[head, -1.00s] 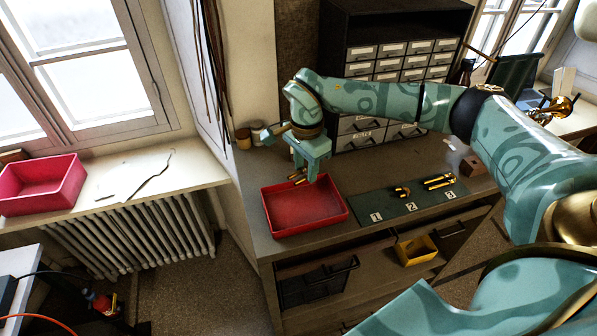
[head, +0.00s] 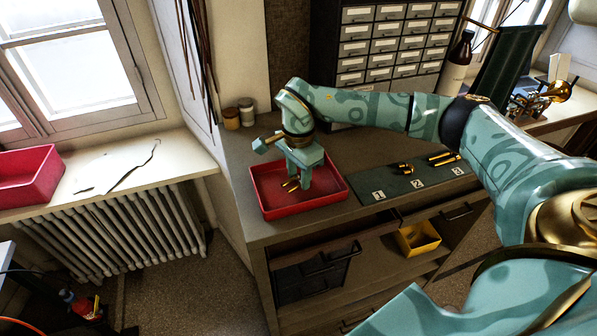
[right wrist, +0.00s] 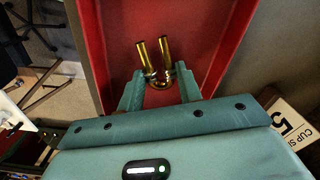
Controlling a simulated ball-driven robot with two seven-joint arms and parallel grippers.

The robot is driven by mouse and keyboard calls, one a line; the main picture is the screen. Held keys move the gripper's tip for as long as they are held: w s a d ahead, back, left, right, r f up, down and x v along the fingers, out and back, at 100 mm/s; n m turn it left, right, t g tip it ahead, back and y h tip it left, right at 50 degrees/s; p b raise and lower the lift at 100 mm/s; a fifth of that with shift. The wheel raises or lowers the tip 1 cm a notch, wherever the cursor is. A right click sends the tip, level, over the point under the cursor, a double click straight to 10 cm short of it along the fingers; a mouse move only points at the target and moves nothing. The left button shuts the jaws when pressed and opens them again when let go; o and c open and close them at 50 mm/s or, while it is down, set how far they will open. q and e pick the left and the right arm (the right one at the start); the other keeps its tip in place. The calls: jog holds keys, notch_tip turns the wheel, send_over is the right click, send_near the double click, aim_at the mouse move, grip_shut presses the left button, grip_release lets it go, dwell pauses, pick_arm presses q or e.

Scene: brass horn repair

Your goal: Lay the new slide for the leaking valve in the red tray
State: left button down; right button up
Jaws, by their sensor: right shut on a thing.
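The red tray (head: 325,205) sits on the workbench. My right gripper (head: 293,182) is over its inside, pointing down. It is shut on a brass U-shaped slide (right wrist: 164,52), which also shows in the head view (head: 289,185). In the right wrist view, the slide's two tubes lie against the red tray floor (right wrist: 120,50) behind them; I cannot tell whether they touch it. A dark green mat (head: 386,183) marked 1, 2 and 3 lies right of the tray. Brass slides lie by 2 (head: 403,169) and by 3 (head: 443,159); none shows by 1. My left gripper is out of view.
A drawer cabinet (head: 390,45) stands behind the mat. Two small jars (head: 238,114) stand behind the tray. A yellow bin (head: 417,239) sits in an open drawer below the bench top. Another red tray (head: 30,178) is on the windowsill at left. A brass horn (head: 550,93) is far right.

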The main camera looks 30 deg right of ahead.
jog(key=shift+f, duration=0.25)
jog(key=o, duration=1)
jog(key=shift+o, duration=0.2)
jog(key=shift+r, duration=0.15)
notch_tip(320, 180, up, 16)
jog(key=shift+b, duration=0.3)
